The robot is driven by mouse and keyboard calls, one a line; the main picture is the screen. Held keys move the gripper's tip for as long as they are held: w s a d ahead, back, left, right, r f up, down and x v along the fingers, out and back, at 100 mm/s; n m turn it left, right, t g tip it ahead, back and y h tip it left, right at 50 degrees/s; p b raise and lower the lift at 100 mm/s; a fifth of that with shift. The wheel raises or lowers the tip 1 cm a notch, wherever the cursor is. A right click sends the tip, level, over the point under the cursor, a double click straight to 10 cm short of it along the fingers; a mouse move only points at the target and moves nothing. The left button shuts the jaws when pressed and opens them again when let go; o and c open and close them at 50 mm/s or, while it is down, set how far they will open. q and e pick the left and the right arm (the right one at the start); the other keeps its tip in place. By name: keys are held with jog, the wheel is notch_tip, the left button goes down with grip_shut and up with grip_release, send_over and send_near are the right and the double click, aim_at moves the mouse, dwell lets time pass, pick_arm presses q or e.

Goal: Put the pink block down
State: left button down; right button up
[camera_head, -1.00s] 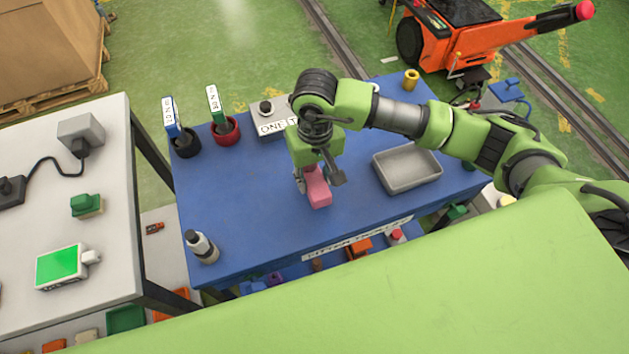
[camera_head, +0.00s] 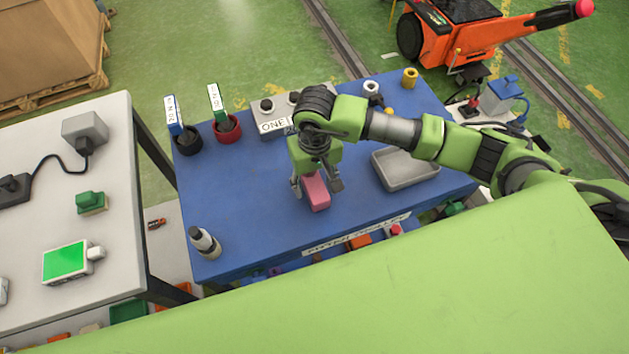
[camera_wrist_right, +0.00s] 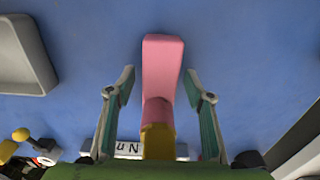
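The pink block (camera_head: 316,191) is at the middle of the blue table (camera_head: 240,220). In the right wrist view the pink block (camera_wrist_right: 162,68) lies between the fingers, with a darker pink part and a yellow part below it in the picture. My right gripper (camera_head: 316,187) is over the block, its fingers apart on either side. In the wrist view the right gripper (camera_wrist_right: 158,88) shows a narrow blue gap between each finger and the block. The block seems to rest on the table, but its underside is hidden. My left gripper is not in view.
A grey tray (camera_head: 405,181) stands right of the block. A bottle (camera_head: 204,242) stands at the front left. A black holder (camera_head: 188,143), a red holder (camera_head: 227,129) and a labelled switch box (camera_head: 268,124) line the back.

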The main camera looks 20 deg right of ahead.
aim_at(315, 184)
jog(key=shift+r, duration=0.1)
jog(key=shift+w+r, duration=0.1)
jog(key=shift+r, duration=0.1)
notch_tip(315, 184, up, 12)
jog(key=b, duration=0.3)
jog(key=shift+f+b, duration=0.15)
jog(key=shift+b, duration=0.25)
jog(key=shift+o, duration=0.4)
